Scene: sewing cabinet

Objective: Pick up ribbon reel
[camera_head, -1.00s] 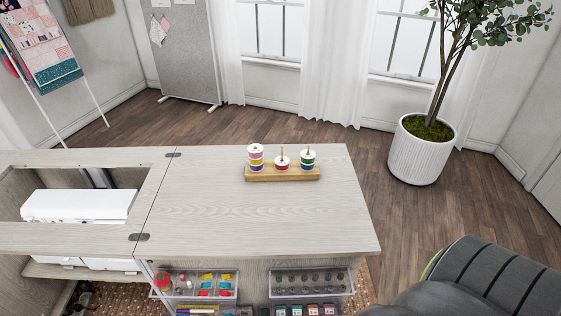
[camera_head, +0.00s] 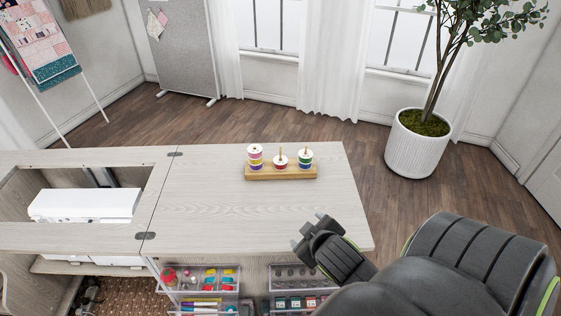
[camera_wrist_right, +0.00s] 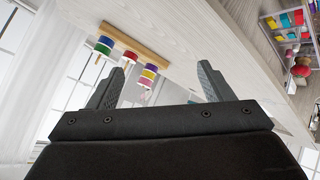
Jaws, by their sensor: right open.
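Ribbon reels stand on pegs of a wooden holder (camera_head: 282,173) on the cabinet top. The left stack (camera_head: 255,157) is tallest, with pink, yellow and purple bands. A single red-and-white reel (camera_head: 280,162) is in the middle. A green, blue and white stack (camera_head: 305,159) is at the right. My right gripper (camera_head: 308,228) is over the front right of the cabinet top, apart from the reels. In the right wrist view its fingers (camera_wrist_right: 160,85) are open and empty, and the pink, yellow and purple stack (camera_wrist_right: 149,76) appears between them. My left gripper is not in view.
The cabinet top (camera_head: 220,215) is clear around the holder. A white machine (camera_head: 85,205) sits in the opening at left. Clear drawers (camera_head: 199,282) with sewing supplies are below the front edge. A potted plant (camera_head: 418,145) stands on the floor at right.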

